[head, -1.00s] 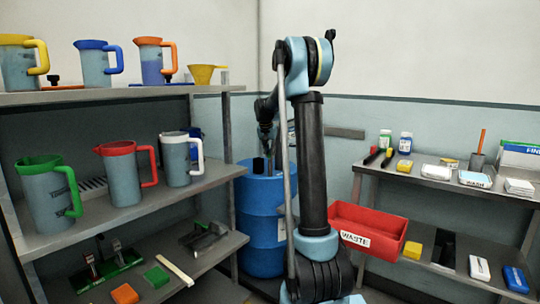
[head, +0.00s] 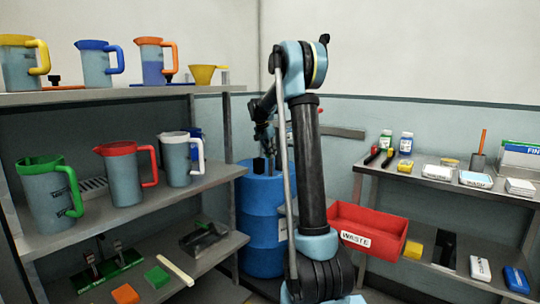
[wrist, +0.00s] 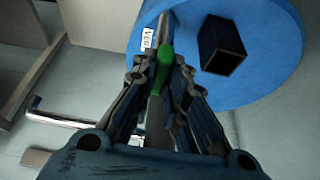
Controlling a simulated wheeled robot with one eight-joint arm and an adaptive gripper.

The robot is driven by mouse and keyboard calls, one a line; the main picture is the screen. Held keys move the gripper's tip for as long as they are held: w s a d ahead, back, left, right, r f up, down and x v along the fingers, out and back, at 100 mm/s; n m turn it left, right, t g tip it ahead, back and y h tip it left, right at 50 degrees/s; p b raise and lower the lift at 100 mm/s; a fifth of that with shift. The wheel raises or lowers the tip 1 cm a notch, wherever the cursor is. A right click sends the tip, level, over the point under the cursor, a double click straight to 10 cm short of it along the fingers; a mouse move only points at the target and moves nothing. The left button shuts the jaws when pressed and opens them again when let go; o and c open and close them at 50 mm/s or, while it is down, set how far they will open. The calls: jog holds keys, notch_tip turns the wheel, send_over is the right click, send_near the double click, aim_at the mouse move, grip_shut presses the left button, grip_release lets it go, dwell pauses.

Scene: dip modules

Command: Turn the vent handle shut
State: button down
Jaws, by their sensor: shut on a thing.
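The blue drum (head: 262,225) stands behind my arm in the head view, and its round blue top (wrist: 278,75) fills the upper right of the wrist view. A green vent handle (wrist: 165,58) shows there beside a white label (wrist: 147,38) that starts with "VEN". My gripper (wrist: 163,75) is shut on the green handle, with a finger on each side of it. In the head view my gripper (head: 264,150) is small and dark above the drum top, and the handle cannot be made out there.
A black square block (wrist: 222,45) stands on the drum top, right of the handle. A shelf with jugs (head: 125,175) is at the left. A red waste bin (head: 367,230) and a shelf with small boxes (head: 455,180) are at the right.

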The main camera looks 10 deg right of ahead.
jog(key=shift+w+a, duration=0.1)
jog(key=c, duration=1.6)
grip_release()
jog(key=shift+r, duration=0.25)
jog(key=shift+v, duration=1.15)
jog(key=s+a, duration=0.8)
jog(key=shift+s+a, duration=0.3)
jog(key=shift+a, duration=0.1)
